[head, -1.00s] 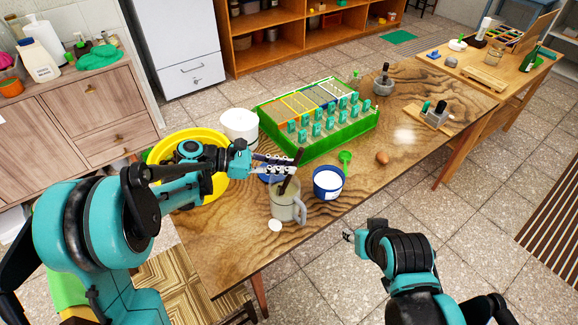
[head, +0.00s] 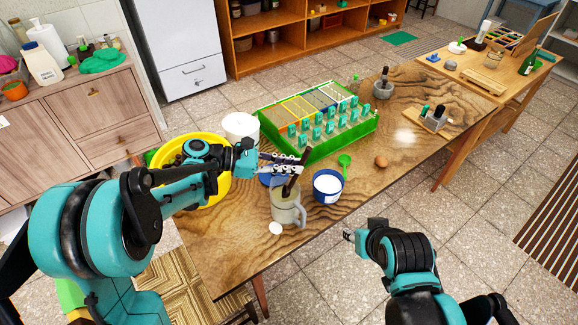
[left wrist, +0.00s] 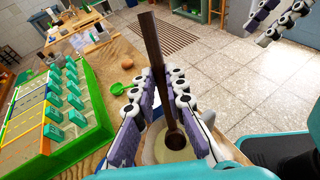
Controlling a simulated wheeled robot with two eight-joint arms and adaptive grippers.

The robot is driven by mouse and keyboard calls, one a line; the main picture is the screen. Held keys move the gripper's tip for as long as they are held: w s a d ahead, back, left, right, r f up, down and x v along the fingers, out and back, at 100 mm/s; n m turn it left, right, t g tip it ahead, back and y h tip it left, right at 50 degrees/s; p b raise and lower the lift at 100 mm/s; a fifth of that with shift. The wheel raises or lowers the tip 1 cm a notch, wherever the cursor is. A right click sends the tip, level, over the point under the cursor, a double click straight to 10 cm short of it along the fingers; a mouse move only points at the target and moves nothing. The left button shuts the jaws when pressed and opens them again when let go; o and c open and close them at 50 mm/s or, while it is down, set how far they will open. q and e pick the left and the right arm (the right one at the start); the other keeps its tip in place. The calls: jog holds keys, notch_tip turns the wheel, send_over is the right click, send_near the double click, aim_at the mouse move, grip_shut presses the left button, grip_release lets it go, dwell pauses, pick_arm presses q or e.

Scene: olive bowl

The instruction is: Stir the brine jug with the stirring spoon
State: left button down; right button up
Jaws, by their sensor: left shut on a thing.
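The brine jug (head: 287,212) is a grey handled jug near the front edge of the wooden table. Pale liquid (left wrist: 172,150) shows inside it in the left wrist view. The stirring spoon (left wrist: 152,50) is dark brown and stands tilted, its lower end in the jug's mouth. My left gripper (head: 297,165) is shut on the spoon's handle, above the jug; its fingers (left wrist: 163,100) flank the handle in the left wrist view. My right gripper (head: 348,236) is off the table's front edge, apart from the jug. I cannot tell whether its fingers are open.
A blue tub of white stuff (head: 328,186) stands close right of the jug. Behind are a green seed tray (head: 330,145), a white pot (head: 240,127) and a yellow basin (head: 222,185). A green scoop (head: 345,163) and an egg (head: 381,161) lie to the right.

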aim_at(304, 153)
pick_arm(q)
jog(key=shift+d+r+p, duration=0.25)
jog(key=shift+r+p, duration=0.3)
jog(key=shift+r, duration=0.25)
jog(key=shift+d+r+p, duration=0.3)
jog(key=shift+r+p, duration=0.25)
jog(key=shift+r, duration=0.3)
jog(key=shift+d+r+p, duration=0.25)
jog(key=shift+r+p, duration=0.3)
jog(key=shift+r, duration=0.25)
notch_tip(304, 153, up, 5)
jog(key=p, duration=0.3)
jog(key=shift+p, duration=0.35)
